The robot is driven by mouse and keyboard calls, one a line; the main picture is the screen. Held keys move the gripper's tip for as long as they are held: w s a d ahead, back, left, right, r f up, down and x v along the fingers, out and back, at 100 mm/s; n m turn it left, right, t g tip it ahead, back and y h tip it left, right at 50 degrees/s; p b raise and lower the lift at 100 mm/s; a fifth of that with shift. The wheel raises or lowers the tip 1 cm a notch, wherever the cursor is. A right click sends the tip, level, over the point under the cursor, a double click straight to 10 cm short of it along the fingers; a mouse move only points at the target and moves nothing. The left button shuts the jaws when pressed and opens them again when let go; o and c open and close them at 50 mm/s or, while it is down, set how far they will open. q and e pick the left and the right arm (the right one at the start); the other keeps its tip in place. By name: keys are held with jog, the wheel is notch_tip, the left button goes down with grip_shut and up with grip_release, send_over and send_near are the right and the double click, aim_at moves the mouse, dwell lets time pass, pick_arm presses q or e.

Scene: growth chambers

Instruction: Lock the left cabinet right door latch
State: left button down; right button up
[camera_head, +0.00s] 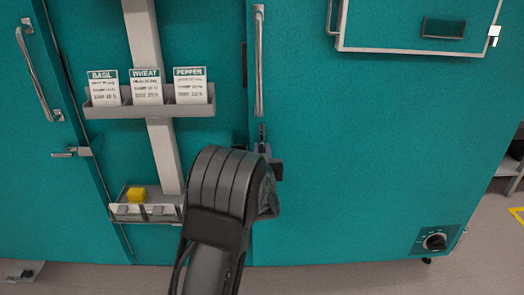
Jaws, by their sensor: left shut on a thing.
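My left gripper (266,158) reaches up from the bottom middle, over the front of the teal cabinet. Its fingers are shut on a small dark metal latch (262,135) below a vertical handle (259,60). My wrist hides most of this latch, so I cannot tell its position. A second latch (72,153), with a grey bar, shows on the left below another door handle (38,75). My right gripper is not in view.
A grey card rack (150,111) holds basil, wheat and pepper cards left of my wrist. Below it, a small tray (122,194) holds a yellow block (136,195). A dial (435,241) sits at the lower right. The right teal panel front is largely clear.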

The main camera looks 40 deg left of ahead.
pick_arm(q)
jog(key=shift+f, duration=0.1)
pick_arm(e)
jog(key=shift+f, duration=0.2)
pick_arm(q)
jog(key=shift+f+n+b, duration=0.1)
jog(key=shift+n+b, duration=0.5)
jog(key=shift+b, duration=0.35)
jog(key=n+b, duration=0.2)
jog(key=b, duration=0.1)
jog(key=n+b, duration=0.2)
jog(key=b, duration=0.1)
jog(key=n+b, duration=0.2)
jog(key=b, duration=0.1)
jog(key=shift+s+a+f+n, duration=0.15)
jog(key=shift+a+f+n, duration=0.1)
jog(key=shift+n, duration=0.05)
jog(key=n+b, duration=0.8)
jog(key=b, duration=0.1)
jog(key=shift+s+a+f, duration=0.1)
jog(key=shift+f, duration=0.05)
jog(key=shift+n+b, duration=1.15)
jog(key=shift+n, duration=0.05)
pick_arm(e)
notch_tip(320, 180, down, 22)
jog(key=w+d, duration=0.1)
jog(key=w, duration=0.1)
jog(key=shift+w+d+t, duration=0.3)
